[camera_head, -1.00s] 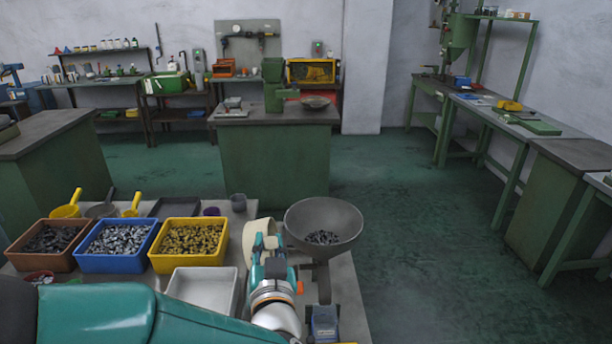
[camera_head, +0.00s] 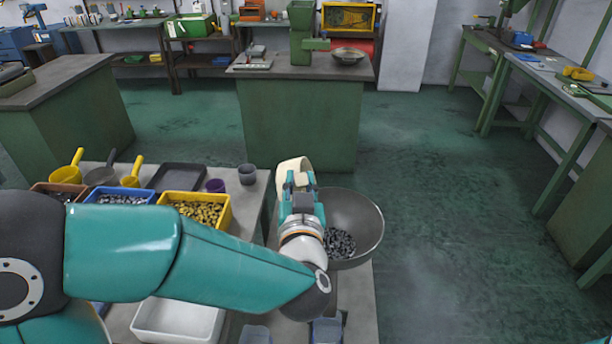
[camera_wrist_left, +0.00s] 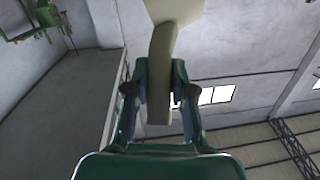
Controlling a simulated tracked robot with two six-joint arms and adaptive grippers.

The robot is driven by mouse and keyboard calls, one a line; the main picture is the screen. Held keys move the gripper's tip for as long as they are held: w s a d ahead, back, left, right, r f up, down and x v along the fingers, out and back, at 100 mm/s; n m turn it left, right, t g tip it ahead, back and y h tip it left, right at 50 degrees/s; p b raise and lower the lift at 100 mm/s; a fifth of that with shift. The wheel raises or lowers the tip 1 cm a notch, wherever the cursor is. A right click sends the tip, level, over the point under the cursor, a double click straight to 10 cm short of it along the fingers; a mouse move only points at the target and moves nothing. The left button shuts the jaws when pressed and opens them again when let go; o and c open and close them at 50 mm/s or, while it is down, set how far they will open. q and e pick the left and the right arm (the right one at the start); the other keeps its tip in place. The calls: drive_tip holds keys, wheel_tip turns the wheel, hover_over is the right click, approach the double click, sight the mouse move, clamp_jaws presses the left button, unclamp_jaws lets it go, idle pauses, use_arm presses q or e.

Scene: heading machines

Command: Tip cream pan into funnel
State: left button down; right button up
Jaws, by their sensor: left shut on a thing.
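The cream pan (camera_head: 294,167) is at the left rim of the funnel in the head view, mostly hidden behind my left gripper (camera_head: 299,184). My left gripper is shut on the pan's handle, and the handle (camera_wrist_left: 160,75) stands between its fingers in the left wrist view. The pan's body shows only in part at the top of that view, so its contents are hidden. The wide grey funnel (camera_head: 368,220) stands right of the gripper, with dark small metal parts (camera_head: 339,243) in its bowl. My right gripper is not in view.
Yellow (camera_head: 223,217), blue and brown bins of small parts stand on the bench at left, partly behind my arm. A white tray (camera_head: 150,325) lies in front. Scoops, a dark tray (camera_head: 178,177) and small cups stand behind. Open floor lies right of the funnel.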

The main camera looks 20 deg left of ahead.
use_arm(q)
drive_tip(key=shift+s+a+n, duration=0.1)
drive_tip(key=shift+a+n, duration=0.2)
drive_tip(key=shift+a, duration=0.05)
drive_tip(key=s+a+f+n+h+b, duration=0.2)
drive_tip(key=a+f+n+b, duration=0.1)
drive_tip(key=a+n+b, duration=0.6)
drive_tip(key=shift+s+a+f+n+h+b, duration=0.3)
drive_tip(key=shift+n+b, duration=1)
drive_tip(key=shift+b, duration=0.8)
drive_tip(key=shift+w, duration=0.1)
